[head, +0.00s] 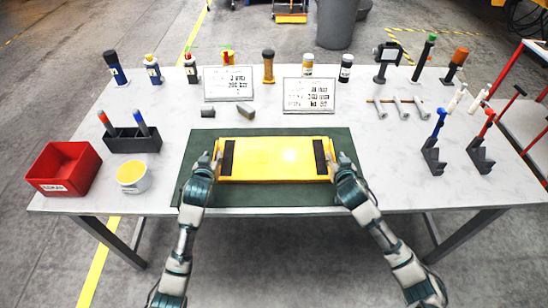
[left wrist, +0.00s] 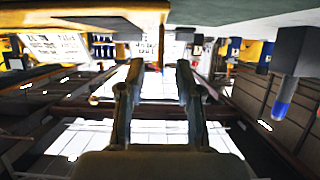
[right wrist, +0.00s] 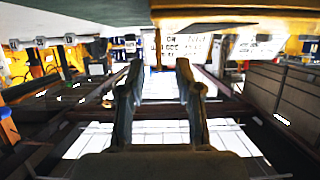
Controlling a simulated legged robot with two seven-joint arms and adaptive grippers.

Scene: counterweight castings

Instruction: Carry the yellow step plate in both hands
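The yellow step plate (head: 275,160) lies flat on a dark green mat (head: 260,196), with a black strip near each end. My left gripper (head: 215,161) is at its left end and my right gripper (head: 335,161) at its right end. Each wrist view appears upside down, with the plate as a yellow strip along the top (left wrist: 90,13) (right wrist: 235,14). A thin yellow upright edge shows between the parted fingers of the left gripper (left wrist: 159,68) and of the right gripper (right wrist: 159,68). Both look open; contact with the plate cannot be told.
A red bin (head: 64,168), a white cup with yellow contents (head: 133,180) and a dark holder (head: 132,140) stand left. Blue and red clamp-like tools (head: 434,155) (head: 481,155) stand right. Two printed sheets (head: 229,85) (head: 309,96), two grey blocks and several bottles are behind the mat.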

